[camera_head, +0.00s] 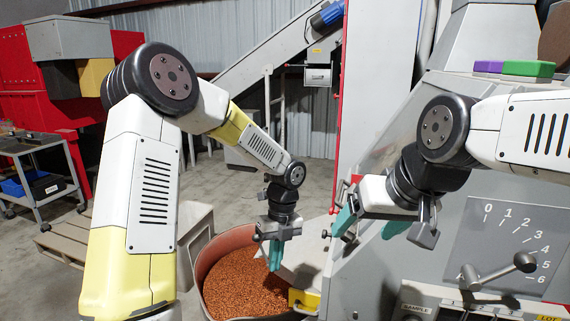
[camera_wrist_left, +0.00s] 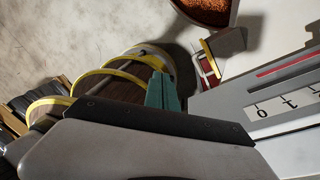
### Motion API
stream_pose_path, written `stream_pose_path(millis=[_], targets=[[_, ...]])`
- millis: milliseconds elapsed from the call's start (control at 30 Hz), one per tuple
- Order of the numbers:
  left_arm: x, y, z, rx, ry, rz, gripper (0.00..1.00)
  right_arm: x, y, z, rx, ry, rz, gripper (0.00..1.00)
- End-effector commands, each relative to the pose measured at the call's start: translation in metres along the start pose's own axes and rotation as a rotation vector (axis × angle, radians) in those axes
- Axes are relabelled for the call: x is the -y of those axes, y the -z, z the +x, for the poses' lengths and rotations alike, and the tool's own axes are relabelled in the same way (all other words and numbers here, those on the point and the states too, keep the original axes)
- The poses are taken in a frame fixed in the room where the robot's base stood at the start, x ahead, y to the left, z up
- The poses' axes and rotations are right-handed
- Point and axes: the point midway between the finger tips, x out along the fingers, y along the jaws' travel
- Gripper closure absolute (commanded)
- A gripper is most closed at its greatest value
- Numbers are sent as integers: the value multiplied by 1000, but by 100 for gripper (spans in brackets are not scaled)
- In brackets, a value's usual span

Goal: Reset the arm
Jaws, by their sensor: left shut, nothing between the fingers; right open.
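My left gripper (camera_head: 275,262) hangs fingers-down at the end of its arm, above the right part of a round tub. Its teal fingers are together with nothing between them. They also show shut in the left wrist view (camera_wrist_left: 163,94). My right gripper (camera_head: 370,226) is in front of the grey machine at the right. Its teal fingers are spread apart and no object shows between them. Both arms are bent at the elbow, and the left arm covers much of the left side of the head view.
The round tub (camera_head: 212,252) holds copper-coloured granules. The grey machine (camera_head: 440,245) has a numbered dial and a lever (camera_head: 498,272). A purple block (camera_head: 488,66) and a green block (camera_head: 528,69) lie on top. Banded barrels (camera_wrist_left: 125,72) show in the wrist view. A cart (camera_head: 45,190) stands left.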

Motion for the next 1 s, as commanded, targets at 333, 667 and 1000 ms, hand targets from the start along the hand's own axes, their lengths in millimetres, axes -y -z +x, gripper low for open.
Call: stream_pose_path(millis=[333, 667, 1000], targets=[[-97, 19, -103, 85, 230, -1008, 100, 0, 0, 0, 0, 0, 0, 22], [-174, 68, -159, -150, 593, -1929, 100, 0, 0, 0, 0, 0, 0, 22], [-208, 104, -175, -562, 808, -2445, 100, 0, 0, 0, 0, 0, 0, 22]])
